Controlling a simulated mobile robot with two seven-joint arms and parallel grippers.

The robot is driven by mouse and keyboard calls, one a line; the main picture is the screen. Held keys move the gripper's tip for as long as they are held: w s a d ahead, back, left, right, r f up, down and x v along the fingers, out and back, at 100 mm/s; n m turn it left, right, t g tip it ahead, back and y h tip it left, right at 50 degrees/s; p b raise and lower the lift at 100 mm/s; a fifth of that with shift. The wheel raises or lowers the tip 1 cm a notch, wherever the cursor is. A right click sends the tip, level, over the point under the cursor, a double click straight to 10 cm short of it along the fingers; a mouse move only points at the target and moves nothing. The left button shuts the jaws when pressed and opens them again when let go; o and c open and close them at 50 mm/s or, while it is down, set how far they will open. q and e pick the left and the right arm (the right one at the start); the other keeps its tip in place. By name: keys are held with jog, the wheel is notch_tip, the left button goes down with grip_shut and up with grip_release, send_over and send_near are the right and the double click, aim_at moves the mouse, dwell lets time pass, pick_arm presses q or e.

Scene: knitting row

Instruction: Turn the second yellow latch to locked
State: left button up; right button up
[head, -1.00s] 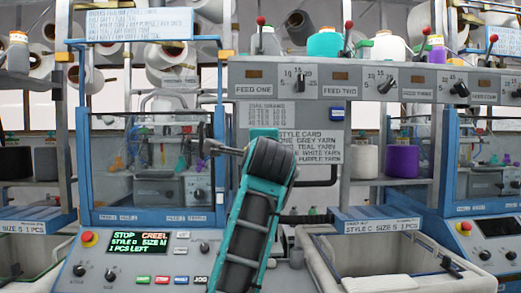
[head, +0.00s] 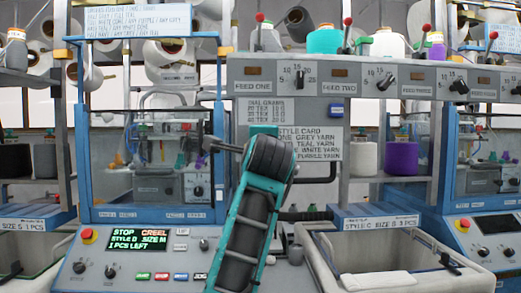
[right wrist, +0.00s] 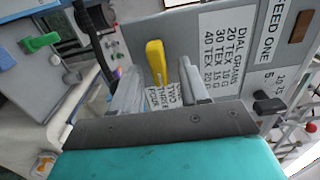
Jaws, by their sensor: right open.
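In the right wrist view a yellow latch (right wrist: 155,60) shows as a short rounded lever, just beyond and between the two grey fingers of my right gripper (right wrist: 159,72). The gripper is open, with a gap on each side of the latch. I cannot tell whether the latch is locked. In the head view my right arm rises at the centre in front of the machine, and its gripper is not clearly visible. I cannot make out the held-between latch there. My left gripper is not in view.
A control panel (head: 140,240) with a lit display, red stop button and knobs stands at lower left. A bin (head: 325,262) with white cloth is at lower right. The feed rail (head: 430,83) and style card (head: 308,144) are behind the arm.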

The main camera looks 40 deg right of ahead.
jog(key=b+v, duration=0.2)
jog(key=v, duration=1.1)
